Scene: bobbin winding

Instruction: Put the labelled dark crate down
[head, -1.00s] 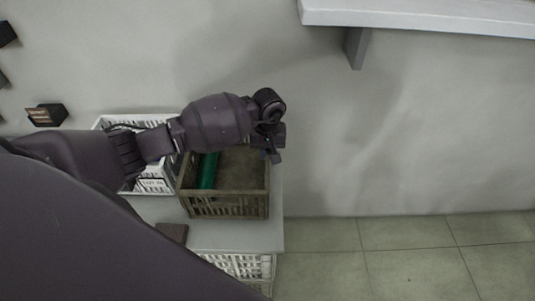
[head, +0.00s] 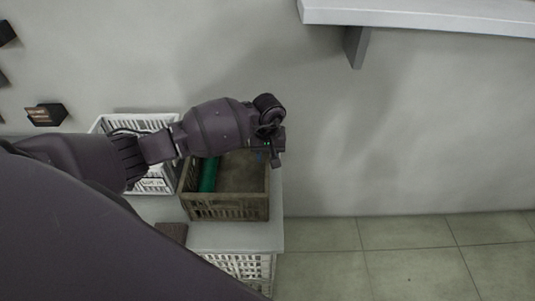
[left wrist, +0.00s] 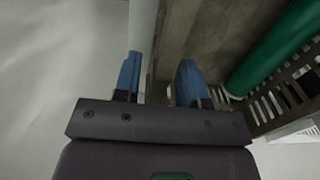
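The dark crate (head: 228,210) is brownish, with slatted walls, and stands upright on the grey table top. A green cylinder (head: 208,174) lies inside it along the left side. No label shows on the crate's visible faces. My left gripper (head: 277,158) is at the crate's back right rim. In the left wrist view the blue fingertips (left wrist: 158,82) are apart, astride the crate's side wall, with a gap beside the left finger. The crate's interior (left wrist: 225,35) and the green cylinder (left wrist: 275,48) show at the right there. My right gripper is in neither view.
The grey table top (head: 235,238) is narrow, with its right edge close to the crate. A white crate (head: 157,186) stands just left, behind my arm. A small brown block (head: 172,232) lies in front. Another white crate (head: 240,268) is below. Tiled floor (head: 410,255) lies right.

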